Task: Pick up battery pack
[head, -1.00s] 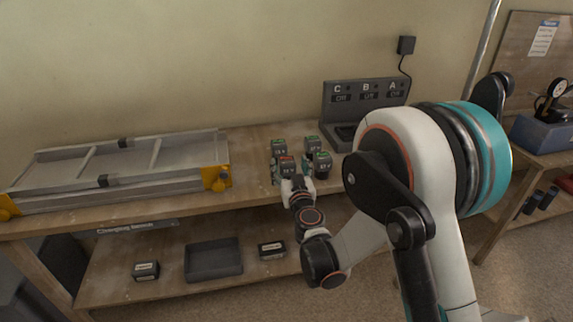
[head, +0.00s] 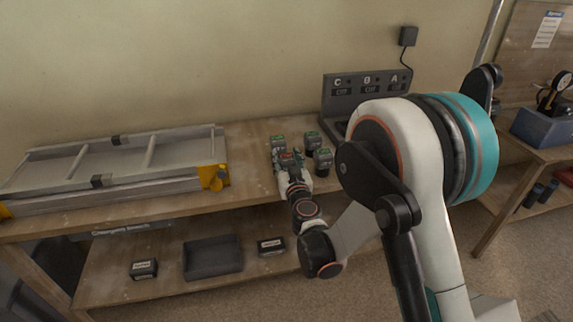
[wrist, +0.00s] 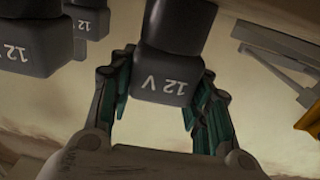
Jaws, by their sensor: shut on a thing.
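Several dark battery packs stand grouped on the bench top, most with green tops: a back left one (head: 278,141), a back right one (head: 312,140) and a front right one (head: 323,159). My gripper (head: 288,164) reaches the front left pack (head: 287,157), which shows a reddish top and is partly hidden by the fingers. In the wrist view my gripper (wrist: 158,95) is shut on this battery pack (wrist: 165,78), marked "12 V", with a teal-padded finger on each side. Other packs (wrist: 30,40) show at the upper left there.
A charging station (head: 345,100) marked C, B and A stands behind, right of the packs. A folded ladder (head: 120,165) lies at the left of the bench. The lower shelf holds a dark tray (head: 212,268) and two small boxes (head: 144,268) (head: 271,246).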

